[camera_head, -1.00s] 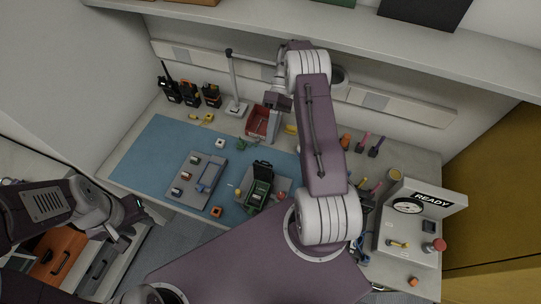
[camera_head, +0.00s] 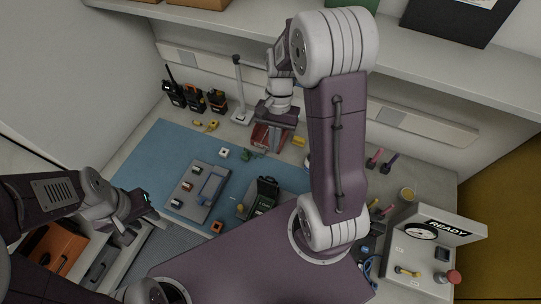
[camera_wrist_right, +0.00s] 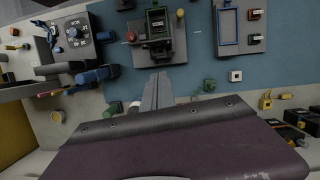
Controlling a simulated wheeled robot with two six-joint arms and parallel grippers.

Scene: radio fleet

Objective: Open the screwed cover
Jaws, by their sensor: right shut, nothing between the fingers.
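A dark green radio (camera_head: 263,194) stands in a grey holder on the blue mat (camera_head: 150,158), left of my right arm's base. It also shows at the top of the right wrist view (camera_wrist_right: 158,22). Its screws are too small to make out. My right gripper (camera_head: 266,143) points down in front of the red bin (camera_head: 262,132), behind the radio. In the right wrist view its fingers (camera_wrist_right: 160,82) are together and empty, apart from the radio. My left gripper (camera_head: 148,208) hangs near the bench's front left edge; its jaws are too small to read.
A grey plate with a blue frame (camera_head: 209,187) lies left of the radio. Several black radios (camera_head: 195,98) and a lamp stand (camera_head: 240,115) stand at the back left. A test box marked READY (camera_head: 430,245) stands at the right. A shelf (camera_head: 440,75) runs above the bench.

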